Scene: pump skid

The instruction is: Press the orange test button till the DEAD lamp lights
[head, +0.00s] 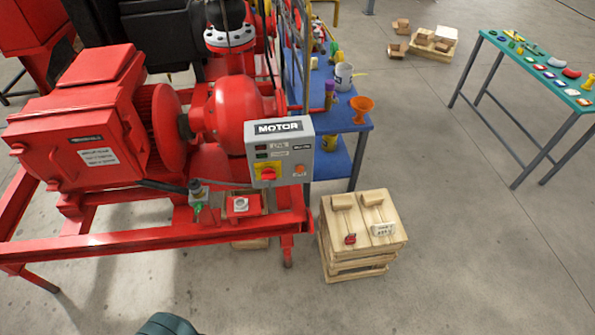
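The grey control box (280,137) labelled MOTOR is mounted at the right end of the red pump skid. The orange button (299,169) is at the lower right of its face, and nothing touches it. A red rotary switch on a yellow plate (267,173) sits at the lower left. Small dark windows, one reddish (261,147) and one greenish (261,155), sit above the switch. The small labels are unreadable, so I cannot tell which is the DEAD lamp or whether it is lit. Neither of my grippers is in view.
A wooden crate (345,262) with a red padlock (350,239) and a white tag (383,230) stands right of the skid. A blue table (340,105) is behind the box. A green-topped table (520,75) is at the far right.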

